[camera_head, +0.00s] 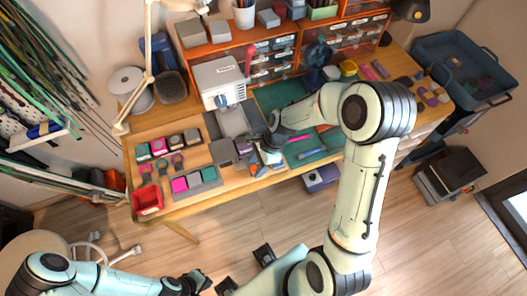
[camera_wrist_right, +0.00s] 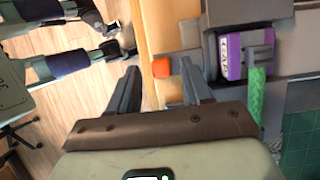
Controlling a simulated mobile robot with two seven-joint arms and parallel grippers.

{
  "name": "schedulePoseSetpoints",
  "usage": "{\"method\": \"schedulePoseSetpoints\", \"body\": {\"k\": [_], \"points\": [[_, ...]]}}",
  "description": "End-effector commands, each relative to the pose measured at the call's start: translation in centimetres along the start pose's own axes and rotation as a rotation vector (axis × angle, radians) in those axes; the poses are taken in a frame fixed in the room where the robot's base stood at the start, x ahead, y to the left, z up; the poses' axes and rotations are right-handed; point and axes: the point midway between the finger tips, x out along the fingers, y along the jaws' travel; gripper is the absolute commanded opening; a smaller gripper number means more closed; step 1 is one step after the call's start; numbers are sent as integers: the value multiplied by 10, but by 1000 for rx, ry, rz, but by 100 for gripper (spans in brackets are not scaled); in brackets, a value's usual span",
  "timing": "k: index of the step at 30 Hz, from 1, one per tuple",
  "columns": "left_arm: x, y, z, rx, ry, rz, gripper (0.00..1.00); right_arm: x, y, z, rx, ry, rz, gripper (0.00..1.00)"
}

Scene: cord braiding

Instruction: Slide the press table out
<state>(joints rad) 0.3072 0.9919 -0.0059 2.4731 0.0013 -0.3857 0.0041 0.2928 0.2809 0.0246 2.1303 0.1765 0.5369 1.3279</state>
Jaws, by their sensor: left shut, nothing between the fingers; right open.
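The press (camera_head: 218,78) is a white box with a blue knob at the back of the workbench, left of the middle. A grey plate, seemingly its press table (camera_head: 233,121), extends from its front. My right gripper (camera_head: 262,160) is at the bench's front edge, just in front of this grey area. In the right wrist view its two fingers (camera_wrist_right: 158,90) are apart with nothing held between them. A purple block with a label (camera_wrist_right: 232,57) and a green braided cord (camera_wrist_right: 258,95) are right of the fingers. My left gripper (camera_head: 197,281) is low over the floor, away from the bench, shut and empty.
A red bin (camera_head: 147,199) stands at the bench's left front corner. A teal cutting mat (camera_head: 309,150) lies to the right. An orange piece (camera_wrist_right: 161,67) is beyond my right fingers.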

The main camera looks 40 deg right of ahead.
Motion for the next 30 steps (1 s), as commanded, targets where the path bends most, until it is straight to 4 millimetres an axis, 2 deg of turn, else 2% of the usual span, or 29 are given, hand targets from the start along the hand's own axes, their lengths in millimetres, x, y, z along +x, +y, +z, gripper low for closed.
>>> {"method": "schedulePoseSetpoints", "body": {"k": [9, 15, 21, 30], "points": [[-12, 6, -6, 3, 8, 3, 0, -73, -2, 1, -1, 1, -8, 49], [-17, 9, -8, 4, 12, 4, 0, -107, -1, 0, -1, 0, -5, 49], [-19, 10, -9, 5, 13, 5, 0, -121, 0, 0, 0, 0, 0, 49], [-18, 10, -9, 5, 13, 5, 0, -122, 1, 0, 0, 0, 1, 49]]}}
